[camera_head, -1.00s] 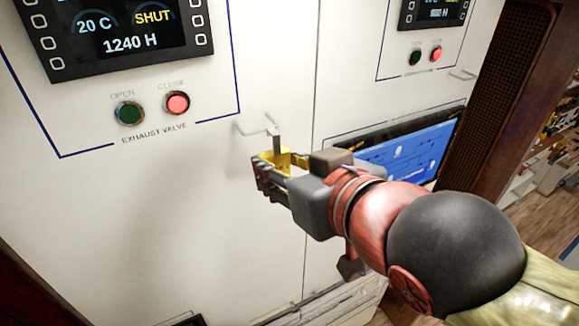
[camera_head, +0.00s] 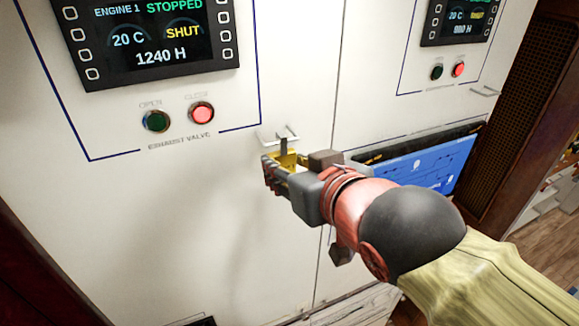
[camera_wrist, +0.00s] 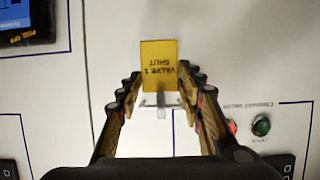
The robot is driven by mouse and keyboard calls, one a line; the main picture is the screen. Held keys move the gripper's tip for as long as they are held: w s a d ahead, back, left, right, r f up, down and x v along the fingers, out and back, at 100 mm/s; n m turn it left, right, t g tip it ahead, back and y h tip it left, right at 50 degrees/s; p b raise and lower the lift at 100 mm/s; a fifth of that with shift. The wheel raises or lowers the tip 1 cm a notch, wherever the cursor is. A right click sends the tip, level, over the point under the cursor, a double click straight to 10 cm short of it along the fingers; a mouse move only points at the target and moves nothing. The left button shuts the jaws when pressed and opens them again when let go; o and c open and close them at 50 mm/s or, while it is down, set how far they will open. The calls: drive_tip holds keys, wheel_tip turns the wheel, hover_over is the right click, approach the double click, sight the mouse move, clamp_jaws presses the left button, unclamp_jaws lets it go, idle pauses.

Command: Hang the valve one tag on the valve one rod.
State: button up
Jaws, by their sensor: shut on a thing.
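My gripper (camera_head: 276,168) is shut on the yellow valve one tag (camera_head: 287,160), just below a small white rod bracket (camera_head: 266,138) on the white cabinet front. A grey hook (camera_head: 283,147) rises from the tag and overlaps the bracket. I cannot tell whether the hook is around the rod or only in front of it. In the wrist view, which is upside down, the tag (camera_wrist: 159,62) reads VALVE 1 SHUT and shows between the fingers (camera_wrist: 160,84). The white bracket (camera_wrist: 147,99) shows beside it.
Above the bracket are a green button (camera_head: 156,121), a red button (camera_head: 201,113) and the Engine 1 display (camera_head: 150,40). A second rod (camera_head: 486,91) sticks out at the right. A blue screen (camera_head: 425,163) lies right of my gripper.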

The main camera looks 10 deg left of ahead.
drive_tip(key=shift+f, duration=0.1)
idle(0.3)
drive_tip(key=o, duration=1.2)
